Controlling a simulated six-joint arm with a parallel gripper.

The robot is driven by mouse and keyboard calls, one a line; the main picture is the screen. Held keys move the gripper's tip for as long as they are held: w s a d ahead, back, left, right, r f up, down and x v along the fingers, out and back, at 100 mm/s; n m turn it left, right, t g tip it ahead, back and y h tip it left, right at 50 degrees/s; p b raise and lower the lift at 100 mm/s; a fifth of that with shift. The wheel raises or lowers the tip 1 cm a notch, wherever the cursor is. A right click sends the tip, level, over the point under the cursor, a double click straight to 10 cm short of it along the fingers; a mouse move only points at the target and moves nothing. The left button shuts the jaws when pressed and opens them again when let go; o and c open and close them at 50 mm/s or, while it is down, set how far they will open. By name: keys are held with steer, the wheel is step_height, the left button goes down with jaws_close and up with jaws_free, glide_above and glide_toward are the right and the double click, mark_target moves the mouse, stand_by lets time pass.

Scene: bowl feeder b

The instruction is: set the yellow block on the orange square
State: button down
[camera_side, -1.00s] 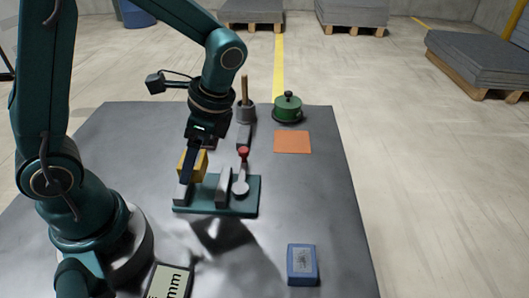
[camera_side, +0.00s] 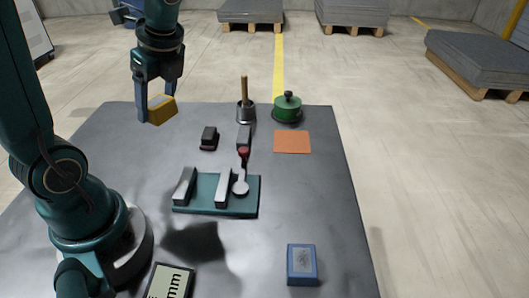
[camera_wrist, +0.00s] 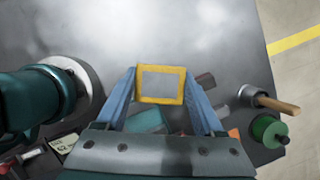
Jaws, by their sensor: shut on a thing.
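My gripper (camera_side: 158,98) is shut on the yellow block (camera_side: 162,109) and holds it in the air over the far left part of the table in the side view. In the wrist view the yellow block (camera_wrist: 160,85), with a grey face, sits between the two fingers of my gripper (camera_wrist: 160,88). The orange square (camera_side: 292,142) lies flat and bare on the table at the far right, well apart from the block. Only a small bit of the orange square (camera_wrist: 233,133) shows in the wrist view.
A teal fixture (camera_side: 205,195) with grey jaws and a red-knobbed lever stands mid-table. A green lidded pot (camera_side: 288,108) and a grey cup (camera_side: 246,110) with a wooden handle stand behind the square. Two dark small blocks (camera_side: 209,138) lie nearby. A blue block (camera_side: 302,265) is front right.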

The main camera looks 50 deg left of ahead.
steer(key=w+d+m+t, duration=0.2)
steer(key=w+m+t, duration=0.2)
steer(key=w+m, duration=0.95)
steer(key=m+t+h, duration=0.1)
steer(key=m+h, duration=0.2)
steer(key=m, duration=0.1)
glide_above(294, 138)
steer(key=s, duration=0.1)
step_height(294, 138, down, 6)
steer(key=shift+s+d+f, duration=0.15)
steer(key=shift+f, duration=0.45)
steer(key=shift+s+d+f, duration=0.1)
steer(key=shift+d+f, duration=0.05)
steer(key=shift+f, duration=2.95)
steer(key=shift+f, duration=0.15)
jaws_free()
